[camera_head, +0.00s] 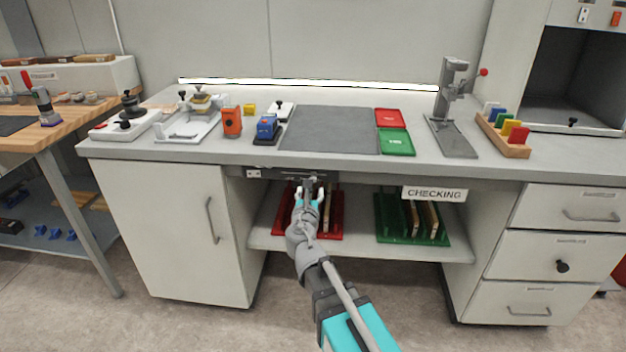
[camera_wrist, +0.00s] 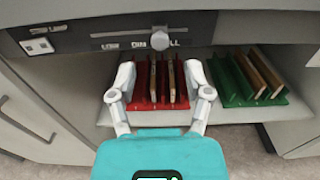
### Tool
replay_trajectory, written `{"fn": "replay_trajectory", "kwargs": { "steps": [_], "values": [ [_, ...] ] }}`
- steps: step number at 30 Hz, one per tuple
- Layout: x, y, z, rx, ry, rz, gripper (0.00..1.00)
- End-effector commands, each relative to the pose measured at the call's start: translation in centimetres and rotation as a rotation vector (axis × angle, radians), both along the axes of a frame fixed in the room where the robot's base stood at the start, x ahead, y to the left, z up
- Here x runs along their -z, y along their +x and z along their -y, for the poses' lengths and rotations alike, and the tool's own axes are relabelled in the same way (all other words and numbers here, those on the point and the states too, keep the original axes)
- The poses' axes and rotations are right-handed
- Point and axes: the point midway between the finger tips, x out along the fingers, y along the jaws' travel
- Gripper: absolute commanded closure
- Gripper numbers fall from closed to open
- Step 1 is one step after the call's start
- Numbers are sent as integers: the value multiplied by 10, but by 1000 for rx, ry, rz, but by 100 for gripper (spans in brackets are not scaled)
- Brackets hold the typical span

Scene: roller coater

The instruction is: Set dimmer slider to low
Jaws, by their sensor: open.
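The dimmer slider sits on a dark panel (camera_wrist: 110,36) under the bench's front edge. Its round grey knob (camera_wrist: 160,40) is near the middle of the slot, between the "DIM" label and the partly covered label at the right. The "LOW" label (camera_wrist: 110,45) is left of the knob. In the wrist view my gripper (camera_wrist: 160,74) is open and empty, its two fingers spread below the knob and apart from it. In the head view my gripper (camera_head: 310,193) is just below the panel and hides part of the slider.
A small switch plate (camera_wrist: 37,46) is at the panel's left. Below are a red rack (camera_head: 337,222) and a green rack (camera_head: 385,225) holding boards on a shelf. A "CHECKING" sign (camera_head: 434,194) hangs to the right. The bench top's edge overhangs above the gripper.

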Motion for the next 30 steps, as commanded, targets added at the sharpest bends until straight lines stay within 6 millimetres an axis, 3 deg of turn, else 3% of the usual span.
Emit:
{"fn": "replay_trajectory", "kwargs": {
  "steps": [3,12,28,30],
  "values": [
    [0,23,0,2,0,0,36],
    [0,60,2,1,0,0,36],
    [0,71,3,0,0,0,36],
    [0,71,3,0,0,0,45]
  ]
}}
